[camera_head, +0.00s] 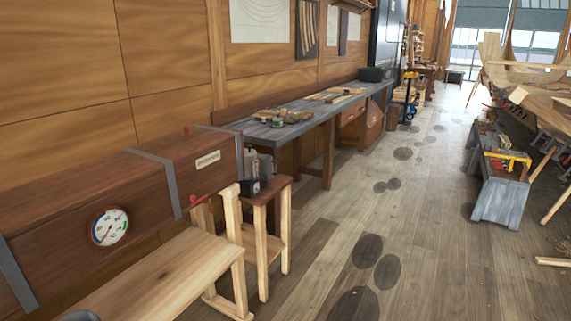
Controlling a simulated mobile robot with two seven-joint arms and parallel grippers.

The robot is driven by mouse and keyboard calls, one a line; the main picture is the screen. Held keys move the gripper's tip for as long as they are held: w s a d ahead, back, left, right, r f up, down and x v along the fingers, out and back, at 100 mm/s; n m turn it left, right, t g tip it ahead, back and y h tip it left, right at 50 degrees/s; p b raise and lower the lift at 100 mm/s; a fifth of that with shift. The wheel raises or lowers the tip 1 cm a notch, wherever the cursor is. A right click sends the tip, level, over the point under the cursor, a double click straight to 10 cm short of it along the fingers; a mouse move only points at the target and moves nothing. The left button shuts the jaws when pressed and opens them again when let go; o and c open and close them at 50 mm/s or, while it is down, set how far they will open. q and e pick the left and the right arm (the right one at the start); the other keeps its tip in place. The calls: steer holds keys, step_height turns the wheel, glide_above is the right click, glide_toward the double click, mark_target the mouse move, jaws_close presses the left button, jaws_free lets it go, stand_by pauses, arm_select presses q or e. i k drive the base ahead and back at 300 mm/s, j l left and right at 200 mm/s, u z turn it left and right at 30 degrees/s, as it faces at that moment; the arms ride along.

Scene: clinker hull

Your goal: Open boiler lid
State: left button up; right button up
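No boiler or lid can be made out with certainty. A long dark wooden box (150,200) with grey metal straps runs along the left wall. A round white dial gauge (110,227) is on its front, and a pale label (208,159) is near its far end. Grey metal vessels (266,168) and a small dark box (249,188) stand by a small wooden stand (285,184) near that end; they are too small to tell apart clearly. Neither of my grippers is in view.
A pale wooden bench (165,272) stands in front of the box. A long workbench (290,125) with wooden pieces lines the wall beyond. A grey low bench (497,190) with tools stands at right, by the wooden hull (535,85). The plank floor (400,240) between is clear.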

mark_target(248, 152)
steer(key=i+l+u, duration=0.7)
steer(key=u, duration=0.25)
steer(key=i+l+u, duration=0.15)
steer(key=u, duration=0.2)
steer(key=i+l+u, duration=0.6)
steer(key=l, duration=0.15)
